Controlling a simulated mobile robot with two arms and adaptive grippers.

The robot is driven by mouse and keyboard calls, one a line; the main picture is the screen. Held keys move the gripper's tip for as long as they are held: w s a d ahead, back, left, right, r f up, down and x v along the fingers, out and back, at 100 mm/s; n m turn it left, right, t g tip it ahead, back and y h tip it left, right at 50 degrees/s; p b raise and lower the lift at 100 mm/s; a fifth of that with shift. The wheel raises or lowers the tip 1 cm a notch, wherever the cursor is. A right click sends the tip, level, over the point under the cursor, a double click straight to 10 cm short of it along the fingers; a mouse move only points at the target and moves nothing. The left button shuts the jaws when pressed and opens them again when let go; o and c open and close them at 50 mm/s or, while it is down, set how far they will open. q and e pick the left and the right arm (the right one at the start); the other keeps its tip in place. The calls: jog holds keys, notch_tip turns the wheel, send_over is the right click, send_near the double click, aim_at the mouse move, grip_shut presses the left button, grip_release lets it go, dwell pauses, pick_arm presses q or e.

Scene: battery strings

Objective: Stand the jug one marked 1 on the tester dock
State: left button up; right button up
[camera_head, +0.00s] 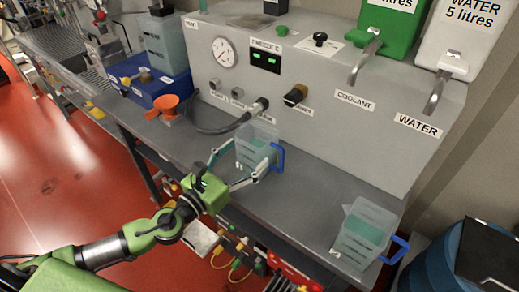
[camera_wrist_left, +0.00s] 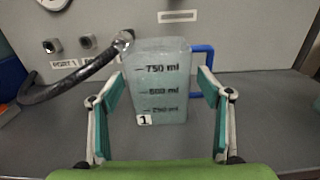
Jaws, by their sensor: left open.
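Jug one (camera_head: 257,138) is a clear, pale green container with a blue handle on its right side, standing upright on the grey bench in front of the panel. In the left wrist view jug one (camera_wrist_left: 160,88) shows a "1" label low on its left and 250 to 750 ml marks. My left gripper (camera_head: 245,160) is open, with a finger at each side of the jug's lower part. In the left wrist view the left gripper's fingers (camera_wrist_left: 162,78) straddle it; contact is unclear. No part is plainly labelled as the tester dock. My right gripper is out of view.
A second jug (camera_head: 365,232) with a blue handle stands near the bench's right end. A black hose (camera_head: 222,128) and an orange funnel (camera_head: 163,105) are left of jug one. A blue box (camera_head: 152,88) bears another container. Coolant and water taps overhang at right.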

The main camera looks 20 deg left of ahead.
aim_at(266, 134)
pick_arm(q)
jog(key=p+x, duration=0.1)
jog(key=x, duration=0.5)
jog(key=shift+w+a+f+p, duration=0.1)
jog(key=shift+w+p, duration=0.15)
jog(key=shift+p, duration=0.1)
jog(key=shift+w+f, duration=0.1)
jog(key=shift+w, duration=0.15)
jog(key=shift+s, duration=0.1)
jog(key=c, duration=1.3)
jog(key=shift+c, duration=1)
jog(key=shift+r, duration=0.25)
